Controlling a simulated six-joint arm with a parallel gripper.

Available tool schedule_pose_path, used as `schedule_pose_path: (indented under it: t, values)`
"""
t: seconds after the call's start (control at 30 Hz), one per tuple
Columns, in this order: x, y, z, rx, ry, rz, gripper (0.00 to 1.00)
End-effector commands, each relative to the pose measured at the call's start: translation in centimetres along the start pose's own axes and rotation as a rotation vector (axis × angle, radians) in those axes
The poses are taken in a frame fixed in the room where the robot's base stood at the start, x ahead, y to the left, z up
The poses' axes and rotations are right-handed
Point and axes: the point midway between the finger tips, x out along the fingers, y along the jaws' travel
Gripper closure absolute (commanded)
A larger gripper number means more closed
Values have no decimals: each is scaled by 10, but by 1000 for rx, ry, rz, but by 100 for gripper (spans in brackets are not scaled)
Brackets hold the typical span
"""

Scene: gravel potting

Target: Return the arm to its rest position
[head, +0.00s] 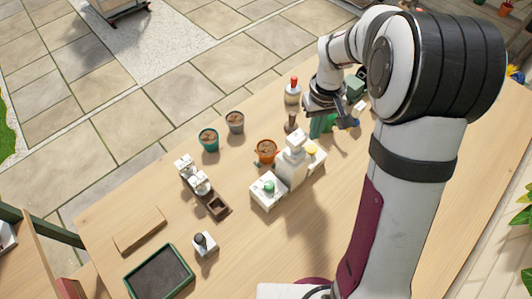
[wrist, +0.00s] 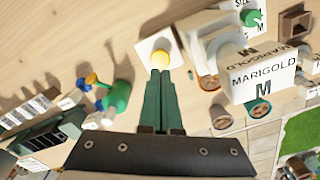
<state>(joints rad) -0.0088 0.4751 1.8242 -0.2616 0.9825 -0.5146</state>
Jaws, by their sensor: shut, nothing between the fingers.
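My gripper (head: 317,125) hangs below the wrist over the far right part of the wooden table (head: 300,235). In the wrist view its two green fingers (wrist: 160,76) lie together with nothing between them. A yellow button (wrist: 160,58) on a white block shows just beyond the fingertips; I cannot tell the gap. In the head view this yellow button (head: 312,150) is at the right end of a white dispenser (head: 293,168), with a green button (head: 268,187) at its left end. The wrist view shows the word MARIGOLD on white housing (wrist: 262,77).
A terracotta pot (head: 265,151), teal pot (head: 208,139) and grey pot (head: 235,122) stand behind the dispenser. A red-topped bottle (head: 292,92) stands near my gripper. A green-rimmed tray (head: 160,272) is at front left. Bare table lies in front of the dispenser.

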Motion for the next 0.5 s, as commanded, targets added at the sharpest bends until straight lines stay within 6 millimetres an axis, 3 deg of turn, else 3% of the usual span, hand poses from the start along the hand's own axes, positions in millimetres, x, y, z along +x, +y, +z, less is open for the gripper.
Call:
schedule_pose_path:
  t: [0.17,0.5]
  values:
    - [-17,0,0,1,0,0,100]
    - [-19,0,0,0,-1,0,100]
